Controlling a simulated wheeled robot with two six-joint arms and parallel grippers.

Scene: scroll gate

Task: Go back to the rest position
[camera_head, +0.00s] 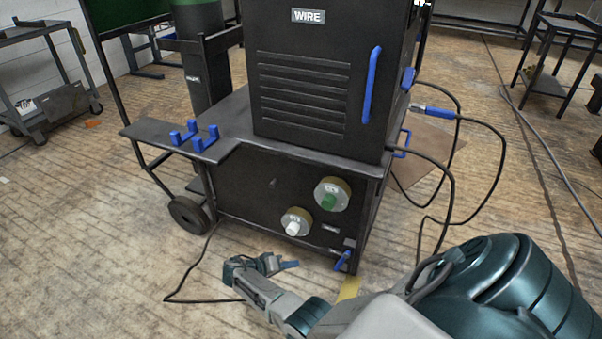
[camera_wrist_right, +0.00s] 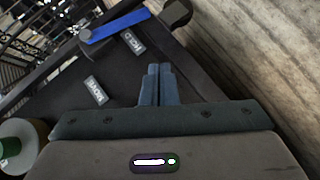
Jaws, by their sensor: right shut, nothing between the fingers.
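My right arm comes in from the lower right in the head view. Its gripper (camera_head: 289,264) is low in front of the black welding cart, beside the cart's lower front. In the right wrist view the two blue-grey fingers (camera_wrist_right: 159,72) are together with nothing between them. A blue lever (camera_wrist_right: 116,26) lies beyond the fingertips, apart from them. The same lever (camera_head: 342,261) shows at the cart's lower right corner in the head view. My left gripper is not in view.
The cart (camera_head: 235,190) carries a black box labelled WIRE (camera_head: 303,80) with a blue handle (camera_head: 372,85). Its front has a green-centred knob (camera_head: 331,194) and a white-centred knob (camera_head: 296,222). Black cables (camera_head: 445,190) hang at right. Wooden floor (camera_head: 90,240) is clear at left.

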